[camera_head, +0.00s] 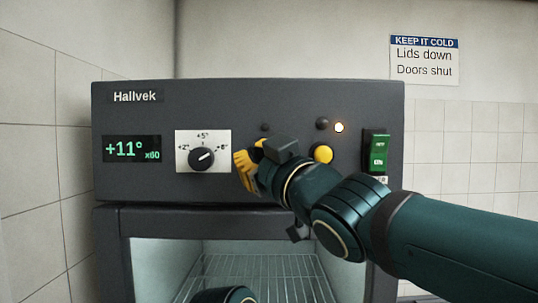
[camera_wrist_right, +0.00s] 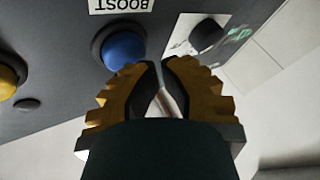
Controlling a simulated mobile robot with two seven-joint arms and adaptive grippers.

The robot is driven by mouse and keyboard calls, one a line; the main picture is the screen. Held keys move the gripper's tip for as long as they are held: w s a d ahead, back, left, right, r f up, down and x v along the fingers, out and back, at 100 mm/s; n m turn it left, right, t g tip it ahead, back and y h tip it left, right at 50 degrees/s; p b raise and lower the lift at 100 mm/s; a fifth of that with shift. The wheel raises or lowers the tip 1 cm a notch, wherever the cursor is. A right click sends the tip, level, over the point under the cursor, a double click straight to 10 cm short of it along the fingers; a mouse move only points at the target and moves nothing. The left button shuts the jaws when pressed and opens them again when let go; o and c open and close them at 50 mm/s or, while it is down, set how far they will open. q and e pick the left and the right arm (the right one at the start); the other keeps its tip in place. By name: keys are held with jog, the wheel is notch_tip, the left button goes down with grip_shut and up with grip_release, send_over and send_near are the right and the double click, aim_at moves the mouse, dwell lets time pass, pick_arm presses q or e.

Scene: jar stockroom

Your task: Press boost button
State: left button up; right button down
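The blue button (camera_wrist_right: 123,47) sits in a dark ring on the grey panel, beside an upside-down white BOOST label (camera_wrist_right: 122,5) in the right wrist view. In the head view my right gripper and wrist hide this button. My right gripper (camera_head: 241,168) is in front of the panel, just right of the dial. In the wrist view its yellow fingers (camera_wrist_right: 160,67) are closed together and hold nothing, with their tips near the blue button's edge. I cannot tell whether they touch it. My left gripper is not in view.
The cooler panel (camera_head: 130,182) has a display (camera_head: 132,149) reading +11° x60, a dial (camera_head: 201,158), a yellow button (camera_head: 322,154), a lit lamp (camera_head: 339,127) and a green switch (camera_head: 376,150). Below is a compartment with a wire rack (camera_head: 262,270). A sign (camera_head: 424,60) hangs at right.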

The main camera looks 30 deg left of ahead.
jog(key=shift+w+a+p, duration=0.3)
jog(key=shift+w+p, duration=0.05)
jog(key=shift+w, duration=0.15)
dwell(0.6)
jog(key=shift+s+d, duration=0.1)
jog(key=shift+s, duration=0.05)
jog(key=shift+s+d+b, duration=0.4)
jog(key=shift+s+b, duration=0.25)
jog(key=shift+s+d+b, duration=0.45)
jog(key=shift+s+b, duration=0.05)
jog(key=shift+s, duration=0.2)
jog(key=shift+s+d+b, duration=0.4)
jog(key=shift+s+b, duration=0.05)
jog(key=shift+s, duration=0.3)
jog(key=shift+s+d+b, duration=0.45)
jog(key=shift+s+b, duration=0.05)
jog(key=shift+s, duration=0.2)
